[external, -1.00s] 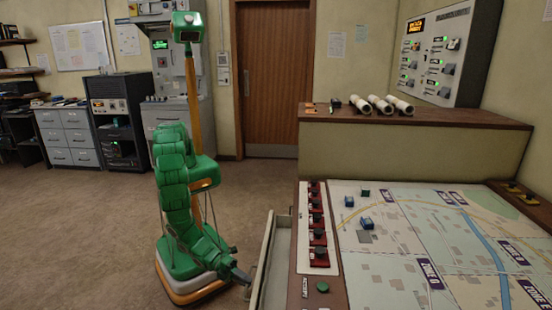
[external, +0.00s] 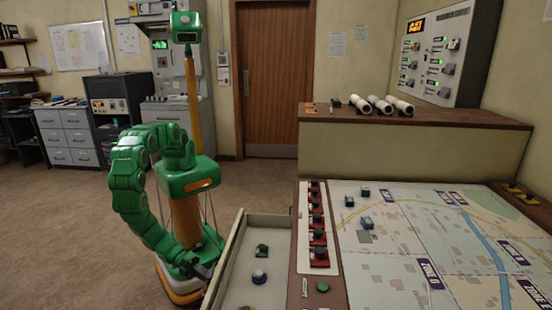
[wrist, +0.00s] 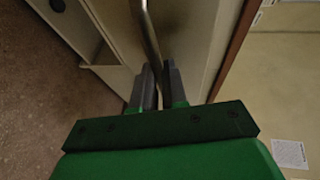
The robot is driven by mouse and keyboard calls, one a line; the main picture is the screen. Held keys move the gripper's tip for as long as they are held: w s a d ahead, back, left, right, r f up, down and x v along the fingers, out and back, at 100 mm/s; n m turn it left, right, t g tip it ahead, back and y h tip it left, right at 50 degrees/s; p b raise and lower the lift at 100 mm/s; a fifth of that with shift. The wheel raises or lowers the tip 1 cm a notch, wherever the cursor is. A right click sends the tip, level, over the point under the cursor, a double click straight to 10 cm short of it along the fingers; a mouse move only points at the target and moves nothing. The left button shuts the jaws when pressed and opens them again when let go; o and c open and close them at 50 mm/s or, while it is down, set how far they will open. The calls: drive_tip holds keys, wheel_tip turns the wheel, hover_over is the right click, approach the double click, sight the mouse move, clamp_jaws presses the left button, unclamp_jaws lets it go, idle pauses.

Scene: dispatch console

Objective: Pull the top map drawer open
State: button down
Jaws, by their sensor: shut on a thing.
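The top map drawer (external: 229,262) is a pale, shallow drawer that stands well out from the left side of the map table (external: 333,290). Inside it lie a small green piece (external: 262,250) and a dark blue and white round piece (external: 259,277). My gripper (external: 207,271) is at the drawer's outer front. In the wrist view my gripper (wrist: 159,84) has its two dark fingers closed on a metal bar handle (wrist: 149,30) that runs along the pale drawer front. The handle is hidden behind the gripper in the external view.
The map table carries red-based switches (external: 317,220) and small blue blocks (external: 366,192). A raised counter (external: 410,118) with rolled papers stands behind it. Grey cabinets (external: 70,137) line the back wall. The brown floor (external: 60,230) to the left is clear.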

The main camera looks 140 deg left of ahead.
drive_tip(key=shift+s+d, duration=0.4)
drive_tip(key=shift+s, duration=0.05)
drive_tip(key=c, duration=1.2)
unclamp_jaws()
drive_tip(key=shift+v, duration=3.9)
